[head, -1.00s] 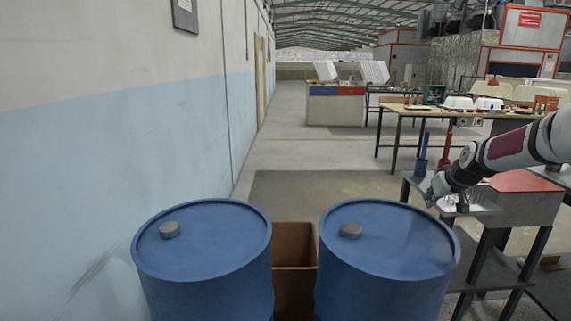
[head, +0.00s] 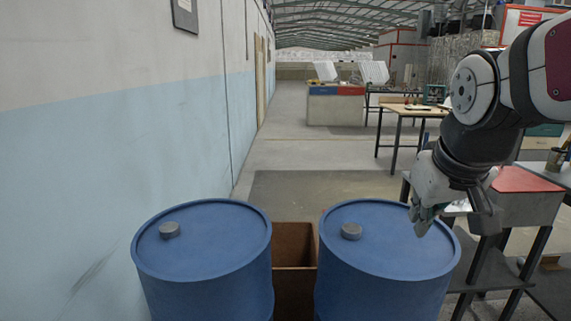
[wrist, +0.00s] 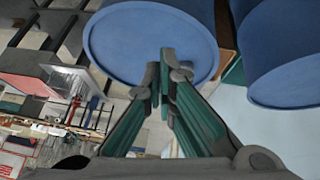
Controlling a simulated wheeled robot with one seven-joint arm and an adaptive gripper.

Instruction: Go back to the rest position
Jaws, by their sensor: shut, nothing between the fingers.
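My gripper (head: 420,222) hangs at the right of the head view, pointing down, beside and apparently above the right edge of the right blue drum (head: 385,240). In the wrist view my gripper (wrist: 165,80) shows its green-lined fingers together at the tips, with nothing between them. The drum top (wrist: 150,45) lies behind the fingertips there. I cannot tell the exact gap between gripper and drum.
A left blue drum (head: 203,240) stands by the pale blue wall (head: 120,150). A brown box (head: 293,245) sits between the drums. A red-topped workbench (head: 525,180) is behind my arm. The floor (head: 300,150) beyond the drums is open.

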